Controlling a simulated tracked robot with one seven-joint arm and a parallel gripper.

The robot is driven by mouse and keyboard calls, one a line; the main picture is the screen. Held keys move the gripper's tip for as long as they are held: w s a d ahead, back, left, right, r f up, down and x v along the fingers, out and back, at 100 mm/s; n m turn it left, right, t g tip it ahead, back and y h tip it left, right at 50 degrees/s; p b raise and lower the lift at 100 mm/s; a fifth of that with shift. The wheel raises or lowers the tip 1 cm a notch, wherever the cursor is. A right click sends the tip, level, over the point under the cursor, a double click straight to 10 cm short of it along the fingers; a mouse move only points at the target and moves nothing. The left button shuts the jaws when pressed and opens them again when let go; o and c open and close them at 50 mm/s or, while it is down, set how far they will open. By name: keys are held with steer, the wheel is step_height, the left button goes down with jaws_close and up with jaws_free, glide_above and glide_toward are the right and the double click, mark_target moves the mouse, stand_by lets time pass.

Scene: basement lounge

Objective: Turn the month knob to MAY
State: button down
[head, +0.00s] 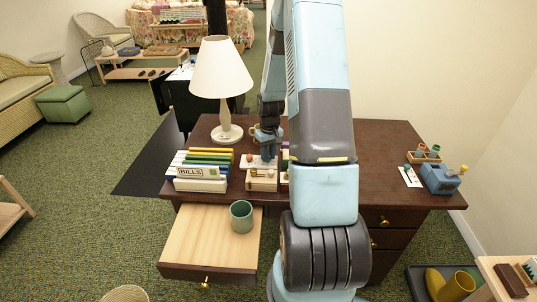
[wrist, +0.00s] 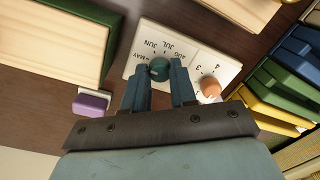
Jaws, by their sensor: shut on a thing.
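The month knob (wrist: 159,68) is a round teal knob on a white panel (wrist: 131,68), with the labels MAY, JUN, JUL and AUG printed around it. I cannot tell which label the knob points to. An orange knob (wrist: 210,87) beside it has numbers around it. My gripper (wrist: 161,76) is shut on the teal knob, with one dark finger on each side of it. In the head view, my gripper (head: 267,155) reaches down to the small panel on the desk; my arm hides part of this area.
An open drawer (head: 190,235) holds a green cup (head: 241,216). In the wrist view, a purple-topped block (wrist: 90,103) and coloured books (wrist: 282,85) flank the panel.

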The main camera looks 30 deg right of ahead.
mark_target(269, 156)
steer(key=c, duration=0.9)
jaws_free()
step_height(269, 156, up, 14)
steer(key=shift+d+f, duration=0.2)
steer(key=shift+d, duration=0.1)
steer(key=shift+r, duration=0.1)
